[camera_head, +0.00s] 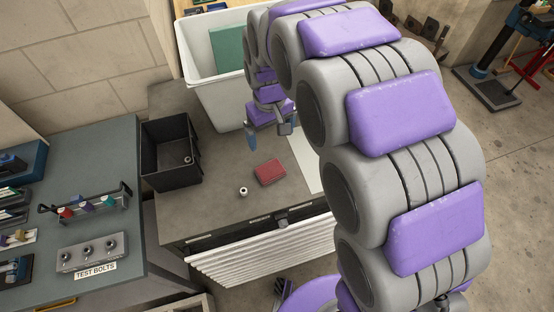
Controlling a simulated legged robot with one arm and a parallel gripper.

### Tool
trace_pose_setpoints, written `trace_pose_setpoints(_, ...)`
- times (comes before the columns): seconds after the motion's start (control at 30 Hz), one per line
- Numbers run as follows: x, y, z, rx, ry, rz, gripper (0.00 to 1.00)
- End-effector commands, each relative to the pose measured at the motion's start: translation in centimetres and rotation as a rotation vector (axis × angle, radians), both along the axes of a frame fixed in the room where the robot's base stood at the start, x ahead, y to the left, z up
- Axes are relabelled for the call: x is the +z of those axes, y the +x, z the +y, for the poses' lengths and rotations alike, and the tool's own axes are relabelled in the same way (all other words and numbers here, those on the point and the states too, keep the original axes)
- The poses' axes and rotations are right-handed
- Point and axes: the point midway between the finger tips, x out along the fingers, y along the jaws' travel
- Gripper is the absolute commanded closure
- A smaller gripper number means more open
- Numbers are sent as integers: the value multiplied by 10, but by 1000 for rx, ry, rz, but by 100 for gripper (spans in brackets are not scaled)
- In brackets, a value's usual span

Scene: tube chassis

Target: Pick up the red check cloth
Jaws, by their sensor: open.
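The red check cloth (270,173) is a small folded red rectangle. It lies flat on the grey workbench top (222,210), near the middle of the picture. My gripper (268,137) is above and behind it in the picture, apart from the cloth. Its blue-tipped fingers are spread, with nothing visible between them. My purple and grey arm curves over from the right and hides part of the bench.
A small white ring-like part (243,191) lies left of the cloth. A black open bin (170,155) stands further left, with a small part inside. A large white tub (228,95) holds something green at the back. A side bench (75,190) carries tools.

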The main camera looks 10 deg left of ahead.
Motion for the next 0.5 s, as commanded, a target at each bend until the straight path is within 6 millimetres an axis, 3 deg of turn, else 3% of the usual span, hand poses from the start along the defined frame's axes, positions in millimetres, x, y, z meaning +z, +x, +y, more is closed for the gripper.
trace_pose_setpoints(0.5, -96, 2, 1, 0, -2, 4, 0)
